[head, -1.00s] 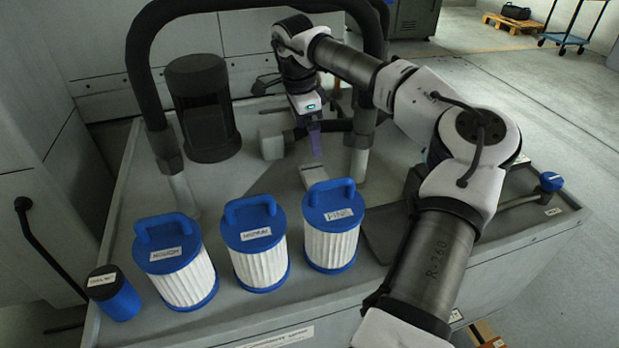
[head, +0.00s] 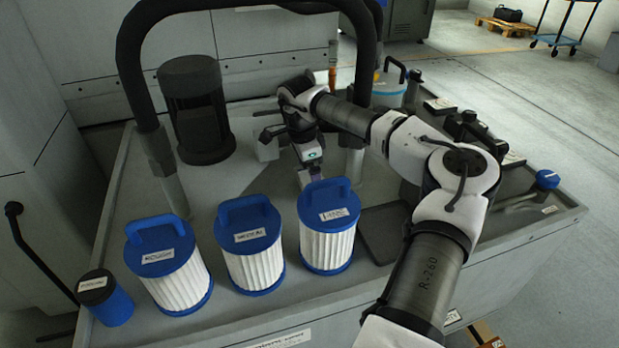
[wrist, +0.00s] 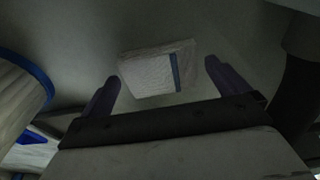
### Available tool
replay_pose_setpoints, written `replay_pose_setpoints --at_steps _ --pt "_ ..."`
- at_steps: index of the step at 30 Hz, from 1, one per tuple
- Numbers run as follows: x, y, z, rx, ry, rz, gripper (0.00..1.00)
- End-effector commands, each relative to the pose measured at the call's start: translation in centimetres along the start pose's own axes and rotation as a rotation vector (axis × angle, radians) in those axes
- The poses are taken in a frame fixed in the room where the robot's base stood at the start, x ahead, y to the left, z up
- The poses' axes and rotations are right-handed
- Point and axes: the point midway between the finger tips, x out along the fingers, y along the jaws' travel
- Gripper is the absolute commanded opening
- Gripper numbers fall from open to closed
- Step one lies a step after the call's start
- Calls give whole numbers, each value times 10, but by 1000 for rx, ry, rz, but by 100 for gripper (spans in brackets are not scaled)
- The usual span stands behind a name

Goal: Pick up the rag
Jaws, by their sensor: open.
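The rag (wrist: 150,75) is a white folded cloth with a blue stripe near its right end. In the wrist view it lies flat on the grey bench top, ahead of and between my two fingers. My gripper (wrist: 162,74) is open and empty, with a dark finger on either side of the rag's picture; I cannot tell the exact height left between them. In the head view my gripper (head: 313,172) points down just behind the FINE filter and hides most of the rag (head: 303,179).
Three blue-capped white filters, ROUGH (head: 168,265), a middle one (head: 250,245) and FINE (head: 328,225), stand along the front. A dark cylinder (head: 198,110) and a black hose arch (head: 130,60) stand behind.

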Motion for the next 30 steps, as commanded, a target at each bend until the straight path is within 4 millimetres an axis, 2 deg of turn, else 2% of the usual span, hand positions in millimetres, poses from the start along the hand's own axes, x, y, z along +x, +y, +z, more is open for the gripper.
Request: replay_pose_setpoints --at_steps 4,12,15,20,23,30 --pt "-1 0 0 0 0 0 100" --pt "-1 0 0 0 0 0 65" --pt "-1 0 0 0 0 0 56" --pt "-2 0 0 1 0 0 55" --pt "-9 0 -1 1 1 -1 55" --pt "-55 -1 -7 2 2 -3 55"
